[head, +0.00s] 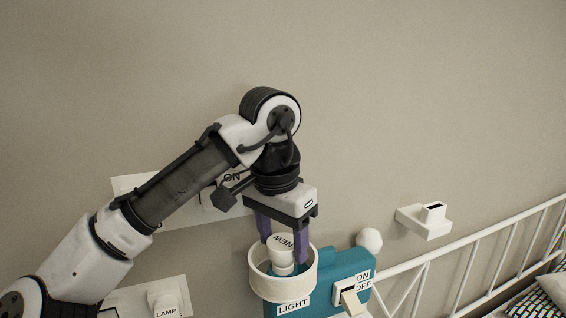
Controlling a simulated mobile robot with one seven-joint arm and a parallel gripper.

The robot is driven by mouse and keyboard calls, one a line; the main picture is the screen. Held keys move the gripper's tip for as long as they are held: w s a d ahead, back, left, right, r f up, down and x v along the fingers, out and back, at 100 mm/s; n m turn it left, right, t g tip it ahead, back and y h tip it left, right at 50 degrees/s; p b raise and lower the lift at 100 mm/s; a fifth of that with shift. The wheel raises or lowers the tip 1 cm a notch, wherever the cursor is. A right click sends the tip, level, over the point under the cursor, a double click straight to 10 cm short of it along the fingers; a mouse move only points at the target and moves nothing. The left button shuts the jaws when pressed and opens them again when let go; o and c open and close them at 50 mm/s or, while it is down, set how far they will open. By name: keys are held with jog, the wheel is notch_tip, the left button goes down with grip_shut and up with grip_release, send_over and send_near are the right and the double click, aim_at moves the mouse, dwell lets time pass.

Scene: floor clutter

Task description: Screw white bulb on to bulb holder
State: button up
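A white bulb marked "NEW" (281,243) stands upright inside the white round rim of the bulb holder (283,289). Its narrower base goes down into the ring, and its lower end is hidden by the rim. The holder is on a teal box (345,264) labelled "LIGHT". My gripper (284,246) points down over the bulb, with one purple finger on each side of it. The fingers are close to the bulb, but I cannot tell whether both press on it.
An ON/OFF switch (350,299) is on the teal box's front right. A white ball (369,240) is behind the box. A white wall fixture (425,220) and a white bed rail (476,256) are at right. A "LAMP" fixture (166,299) is at lower left.

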jog(key=c, duration=0.3)
jog(key=shift+f+p, duration=0.15)
jog(key=shift+p, duration=0.15)
jog(key=shift+c, duration=0.3)
dwell(0.4)
jog(key=shift+m+p, duration=0.5)
jog(key=m, duration=0.5)
jog(key=shift+g, duration=0.3)
jog(key=o, duration=0.7)
jog(key=shift+o, duration=0.2)
